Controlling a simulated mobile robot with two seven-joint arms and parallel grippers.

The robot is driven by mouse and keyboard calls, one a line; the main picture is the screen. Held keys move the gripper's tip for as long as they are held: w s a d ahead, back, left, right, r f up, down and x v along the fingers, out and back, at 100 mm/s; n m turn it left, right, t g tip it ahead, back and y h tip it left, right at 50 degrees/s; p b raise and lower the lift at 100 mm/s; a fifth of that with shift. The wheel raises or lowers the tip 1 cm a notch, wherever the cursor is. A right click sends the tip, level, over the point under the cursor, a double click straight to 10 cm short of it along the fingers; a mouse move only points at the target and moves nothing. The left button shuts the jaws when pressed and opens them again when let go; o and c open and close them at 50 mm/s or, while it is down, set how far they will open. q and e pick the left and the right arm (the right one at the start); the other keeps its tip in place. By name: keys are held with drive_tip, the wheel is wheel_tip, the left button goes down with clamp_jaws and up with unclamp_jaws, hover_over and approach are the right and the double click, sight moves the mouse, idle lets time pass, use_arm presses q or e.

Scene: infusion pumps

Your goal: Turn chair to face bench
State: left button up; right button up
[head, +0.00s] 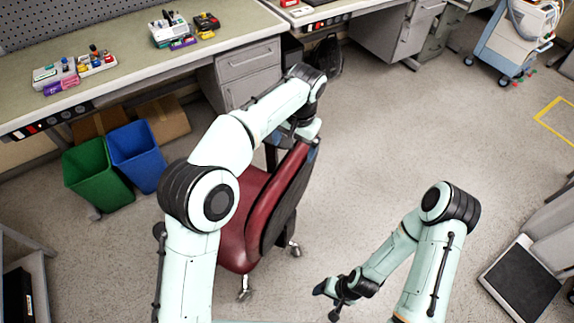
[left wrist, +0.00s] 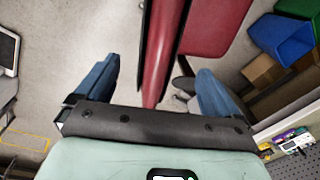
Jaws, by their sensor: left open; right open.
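The red chair (head: 262,215) stands on the floor in front of the bench (head: 135,75). Its seat is on the left and its tall backrest (head: 290,195) on the right, with a dark back panel facing right. My left gripper (head: 310,143) is at the backrest's top and is partly hidden by my arm. In the left wrist view, its two blue fingers are apart, one on each side of the red backrest (left wrist: 160,50), with gaps showing on both sides. My right gripper (head: 329,302) is open and empty above the floor, right of the chair.
A green bin (head: 97,175) and a blue bin (head: 137,157) stand left of the chair, by cardboard boxes (head: 163,118). A drawer cabinet (head: 245,72) is under the bench. A wheeled machine (head: 510,40) stands at the far right. The floor right of the chair is clear.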

use_arm(q)
drive_tip(key=f, duration=0.3)
drive_tip(key=a+f, duration=0.1)
drive_tip(key=f, duration=0.7)
drive_tip(key=shift+w+a+f, duration=0.1)
drive_tip(key=shift+w+a, duration=0.05)
drive_tip(key=shift+w, duration=0.2)
